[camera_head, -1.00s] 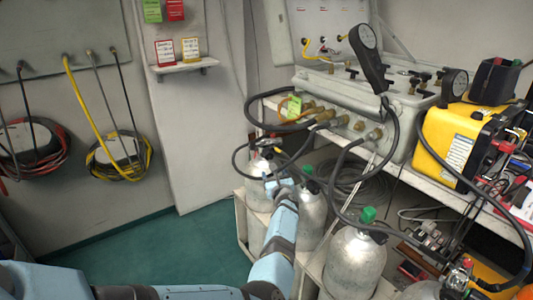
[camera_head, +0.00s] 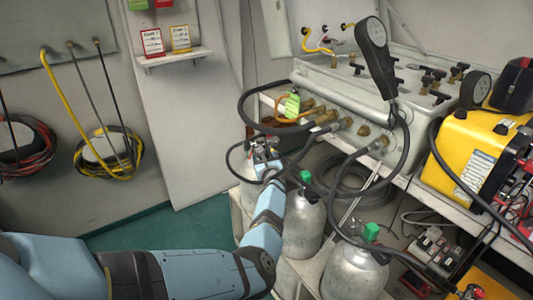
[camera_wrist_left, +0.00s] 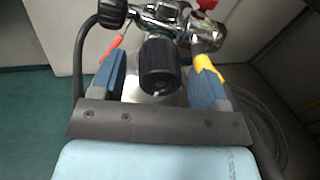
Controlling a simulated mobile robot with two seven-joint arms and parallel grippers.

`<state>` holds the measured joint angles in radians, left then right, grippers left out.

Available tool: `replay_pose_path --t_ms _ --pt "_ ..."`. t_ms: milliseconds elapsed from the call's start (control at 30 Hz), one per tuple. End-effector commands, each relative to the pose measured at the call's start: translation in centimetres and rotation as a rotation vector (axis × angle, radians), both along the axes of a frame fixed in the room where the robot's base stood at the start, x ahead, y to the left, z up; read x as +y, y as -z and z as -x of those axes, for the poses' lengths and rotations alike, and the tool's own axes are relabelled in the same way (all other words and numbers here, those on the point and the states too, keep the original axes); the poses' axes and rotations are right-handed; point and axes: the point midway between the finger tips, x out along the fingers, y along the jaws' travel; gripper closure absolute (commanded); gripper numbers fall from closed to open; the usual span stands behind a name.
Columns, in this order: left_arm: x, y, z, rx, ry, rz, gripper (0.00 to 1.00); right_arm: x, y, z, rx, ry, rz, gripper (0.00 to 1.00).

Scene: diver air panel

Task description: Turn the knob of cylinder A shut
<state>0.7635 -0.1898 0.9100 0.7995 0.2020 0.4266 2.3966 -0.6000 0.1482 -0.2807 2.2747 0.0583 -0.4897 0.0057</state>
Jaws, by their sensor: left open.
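My left gripper (camera_head: 265,166) is at the valve on top of the leftmost cylinder (camera_head: 248,195), at the end of the shelf. In the left wrist view its two fingers (camera_wrist_left: 158,60) are open, one on each side of a black ribbed knob (camera_wrist_left: 160,68). I see a gap on both sides of the knob. The knob belongs to a chrome valve (camera_wrist_left: 165,18) just beyond the fingers. I cannot read a letter on this cylinder, so I cannot confirm it is A. My right gripper is not in view.
Two cylinders with green tops, a middle one (camera_head: 303,225) and a nearer one (camera_head: 355,272), stand to the right. Black hoses loop from the grey panel box (camera_head: 350,90) above. A second black knob (camera_wrist_left: 113,13) and a red cap (camera_wrist_left: 207,4) flank the valve.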

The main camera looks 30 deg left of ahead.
Motion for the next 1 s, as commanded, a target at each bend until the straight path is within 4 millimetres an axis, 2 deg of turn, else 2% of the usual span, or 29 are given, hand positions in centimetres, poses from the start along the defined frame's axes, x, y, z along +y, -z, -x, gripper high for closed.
replay_pose_path --t_ms 300,367,533,1000 --pt "0.13 0.01 0.02 0.001 0.000 -0.001 0.32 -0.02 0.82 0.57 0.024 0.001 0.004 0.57" --pt "0.13 0.01 0.01 0.001 0.001 -0.001 0.43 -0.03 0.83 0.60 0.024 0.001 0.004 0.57" --pt "0.12 0.01 0.02 0.001 0.000 -0.001 0.81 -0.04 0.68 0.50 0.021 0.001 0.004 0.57" --pt "0.11 -0.02 0.00 0.074 0.001 -0.070 0.81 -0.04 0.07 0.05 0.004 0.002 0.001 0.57"
